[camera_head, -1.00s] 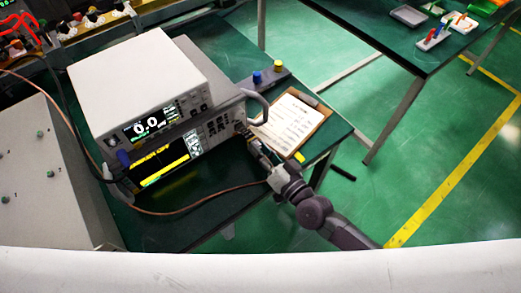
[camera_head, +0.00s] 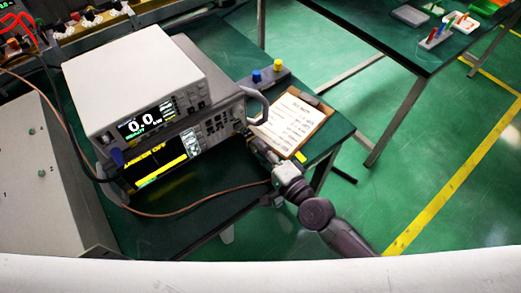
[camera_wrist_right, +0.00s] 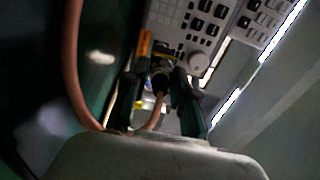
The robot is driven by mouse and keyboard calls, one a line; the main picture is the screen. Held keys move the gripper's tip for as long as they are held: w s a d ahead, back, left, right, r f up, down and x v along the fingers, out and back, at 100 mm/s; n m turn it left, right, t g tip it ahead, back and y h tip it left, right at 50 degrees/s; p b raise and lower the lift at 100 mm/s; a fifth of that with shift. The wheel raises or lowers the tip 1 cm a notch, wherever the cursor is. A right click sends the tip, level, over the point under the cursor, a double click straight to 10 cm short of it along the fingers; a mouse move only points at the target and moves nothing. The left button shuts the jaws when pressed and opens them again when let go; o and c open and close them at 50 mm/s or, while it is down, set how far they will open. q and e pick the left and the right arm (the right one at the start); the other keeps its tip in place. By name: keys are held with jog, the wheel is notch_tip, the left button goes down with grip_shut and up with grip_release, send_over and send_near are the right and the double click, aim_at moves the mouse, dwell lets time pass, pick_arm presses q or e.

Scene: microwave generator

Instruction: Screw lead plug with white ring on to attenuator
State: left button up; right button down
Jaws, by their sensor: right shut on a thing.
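My right gripper (camera_head: 256,146) is at the right end of the lower instrument's front panel. In the right wrist view the gripper (camera_wrist_right: 158,78) is shut on the dark lead plug (camera_wrist_right: 160,84), with the brown lead (camera_wrist_right: 72,50) running from it. The plug points at the panel below a round grey knob. A small metallic fitting, perhaps the attenuator, seems to be just beyond the plug; it is dark and partly hidden by the fingers. I cannot tell whether plug and fitting touch. The white ring cannot be made out. My left gripper is not in view.
A white instrument (camera_head: 130,75) reading 0.0 stands on the lower instrument (camera_head: 165,165), which has a grey handle. A clipboard (camera_head: 293,122) lies right of my gripper. A box with blue and yellow knobs (camera_head: 265,76) stands behind. The brown lead loops across the green table.

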jog(key=m, duration=0.4)
jog(key=shift+f+m+b, duration=0.15)
jog(key=shift+m+b, duration=0.15)
jog(key=shift+b, duration=0.1)
jog(key=shift+m, duration=1.6)
jog(key=c, duration=0.9)
grip_release()
jog(key=v, duration=1.2)
